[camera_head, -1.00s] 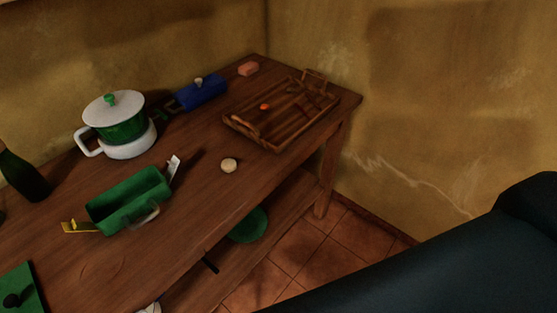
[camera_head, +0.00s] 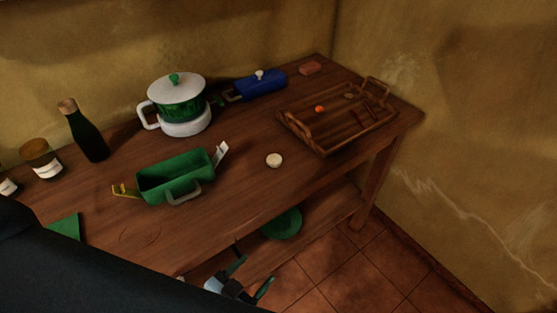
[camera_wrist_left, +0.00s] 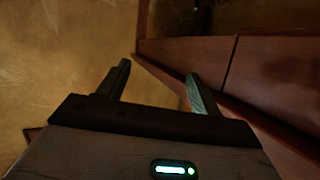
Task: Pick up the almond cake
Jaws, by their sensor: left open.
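A small, round, pale beige piece that looks like the almond cake (camera_head: 274,160) lies on the brown wooden table, between the green open box and the wooden tray. My left gripper (camera_head: 251,276) is at the bottom of the head view, in front of the table's front edge and well apart from the cake. Its two fingers are spread with nothing between them. The left wrist view shows the same open fingers (camera_wrist_left: 159,76) against a wall and brown wood, with no cake visible. My right gripper is not in view.
A green open box (camera_head: 176,181) with a handle stands left of the cake. A white and green pot (camera_head: 180,118), a blue lidded dish (camera_head: 262,86) and a dark bottle (camera_head: 88,135) stand farther back. The wooden tray (camera_head: 322,152) is at right. The tabletop around the cake is clear.

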